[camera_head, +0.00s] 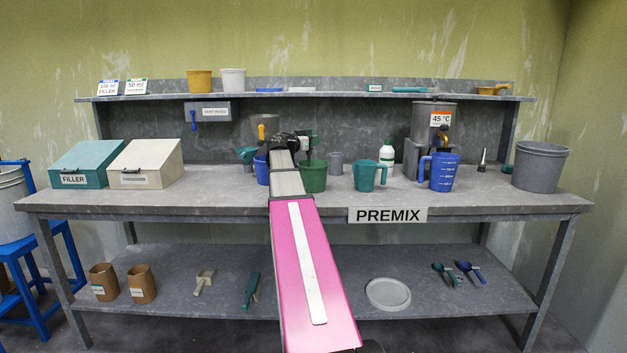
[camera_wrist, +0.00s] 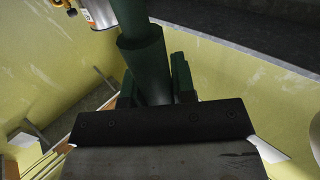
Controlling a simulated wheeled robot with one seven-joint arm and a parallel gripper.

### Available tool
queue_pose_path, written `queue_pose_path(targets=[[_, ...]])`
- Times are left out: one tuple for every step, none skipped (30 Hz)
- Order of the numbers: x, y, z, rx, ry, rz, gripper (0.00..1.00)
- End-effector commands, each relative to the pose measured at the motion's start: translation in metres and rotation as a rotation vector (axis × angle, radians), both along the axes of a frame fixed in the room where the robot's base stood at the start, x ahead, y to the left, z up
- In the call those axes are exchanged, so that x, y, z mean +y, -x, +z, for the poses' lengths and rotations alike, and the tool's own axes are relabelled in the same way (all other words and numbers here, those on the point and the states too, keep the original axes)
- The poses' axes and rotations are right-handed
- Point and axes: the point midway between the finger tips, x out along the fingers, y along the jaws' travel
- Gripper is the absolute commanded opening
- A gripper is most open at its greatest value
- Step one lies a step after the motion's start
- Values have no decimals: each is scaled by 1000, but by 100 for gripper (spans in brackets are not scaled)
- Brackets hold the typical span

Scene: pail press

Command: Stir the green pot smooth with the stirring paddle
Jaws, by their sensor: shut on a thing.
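The green pot (camera_head: 313,180) stands upright on the bench, just right of the end of my arm. My gripper (camera_head: 305,145) is above the pot's left side. In the wrist view my gripper (camera_wrist: 154,88) is shut on a dark green round handle (camera_wrist: 143,58), which I take to be the stirring paddle's. The handle runs away from the jaws with a narrower part beyond a thicker one. The paddle's lower end is hidden, and I cannot tell whether it is inside the pot. The pot's contents are not visible.
A grey cup (camera_head: 336,162), teal jug (camera_head: 370,177), white bottle (camera_head: 387,157) and blue jug (camera_head: 443,173) stand right of the pot. Another blue jug (camera_head: 262,172) is close on the left. A tank (camera_head: 434,117) marked 45 °C stands behind. Free bench shows before the thickener bin (camera_head: 146,163).

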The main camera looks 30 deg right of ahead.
Motion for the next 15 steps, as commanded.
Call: queue_pose_path(targets=[[0, 0, 0, 0, 0, 0, 0], [-1, 0, 0, 0, 0, 0, 0], [-2, 1, 0, 0, 0, 0, 0], [-4, 2, 0, 0, 0, 0, 0], [-5, 3, 0, 0, 0, 0, 0], [-8, 5, 0, 0, 0, 0, 0], [-11, 7, 0, -1, 0, 0, 0], [-13, 8, 0, -1, 0, -1, 0], [-16, 10, 0, -1, 0, -1, 0], [-18, 11, 0, -1, 0, -2, 0], [-19, 12, 0, 0, 0, -1, 0], [-20, 11, 0, 0, 0, -1, 0], [-21, 11, 0, 0, 0, -1, 0], [-23, 9, 0, 0, 0, -1, 0], [-25, 8, 0, 0, 0, 0, 0]])
